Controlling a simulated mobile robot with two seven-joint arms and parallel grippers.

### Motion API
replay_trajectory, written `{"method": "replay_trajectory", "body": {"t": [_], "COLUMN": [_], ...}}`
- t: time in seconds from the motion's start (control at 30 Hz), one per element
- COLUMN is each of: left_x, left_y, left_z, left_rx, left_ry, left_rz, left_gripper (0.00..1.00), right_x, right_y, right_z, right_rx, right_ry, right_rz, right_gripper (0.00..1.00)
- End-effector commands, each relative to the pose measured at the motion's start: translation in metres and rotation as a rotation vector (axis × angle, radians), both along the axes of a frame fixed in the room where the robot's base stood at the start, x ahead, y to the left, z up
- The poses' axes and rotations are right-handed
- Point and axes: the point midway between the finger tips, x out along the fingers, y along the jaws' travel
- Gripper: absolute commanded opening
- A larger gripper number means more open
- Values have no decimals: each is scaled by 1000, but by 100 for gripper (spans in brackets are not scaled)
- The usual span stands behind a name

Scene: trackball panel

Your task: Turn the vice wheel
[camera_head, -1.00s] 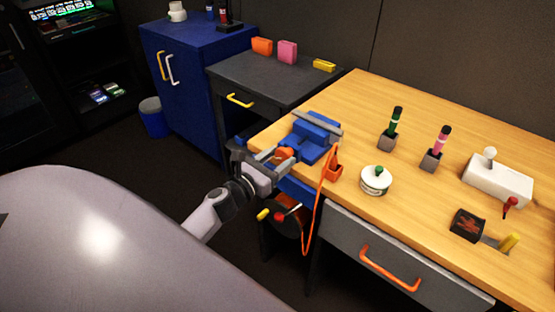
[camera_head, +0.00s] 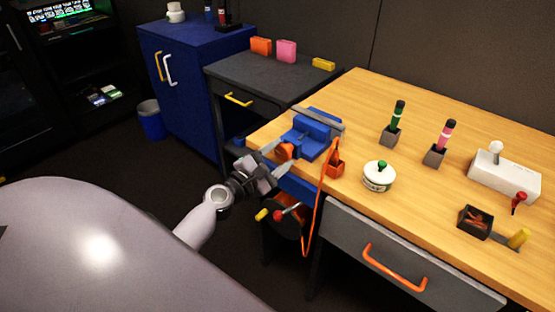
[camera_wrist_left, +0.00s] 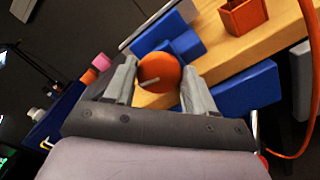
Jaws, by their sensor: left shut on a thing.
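The blue vice (camera_head: 311,137) is fixed at the near left corner of the wooden workbench, and its blue body also shows in the wrist view (camera_wrist_left: 160,33). Its round orange wheel (camera_head: 284,152) faces my left arm, and a short pale bar crosses it in the left wrist view (camera_wrist_left: 160,69). My left gripper (camera_head: 274,155) is shut on the wheel, with one grey finger on each side of it. The fingers partly hide the wheel in the head view. My right gripper is not in view.
An orange holder (camera_head: 336,168) with a hanging orange cord (camera_head: 317,209) is close right of the vice. A round white pot (camera_head: 379,178) stands farther right. A drawer with an orange handle (camera_head: 394,269) is below. The bench (camera_head: 365,110) is clear behind the vice.

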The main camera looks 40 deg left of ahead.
Motion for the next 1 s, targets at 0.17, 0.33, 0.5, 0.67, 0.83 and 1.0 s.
{"method": "replay_trajectory", "body": {"t": [0.17,0.33,0.5,0.67,0.83,1.0], "left_x": [0,0,0,0,0,0], "left_y": [-1,-1,-1,-1,-2,-1], "left_z": [-3,-4,-4,-4,-4,-5], "left_rx": [171,331,487,612,717,789], "left_ry": [-12,-24,-36,-47,-55,-61], "left_rz": [-1,-1,-1,-2,-2,-2], "left_gripper": [25,25,25,24,24,24], "right_x": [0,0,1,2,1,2], "right_y": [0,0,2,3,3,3], "right_z": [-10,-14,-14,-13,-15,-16], "right_rx": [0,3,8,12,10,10], "right_ry": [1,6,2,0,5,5], "right_rz": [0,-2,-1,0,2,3], "right_gripper": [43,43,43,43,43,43]}}
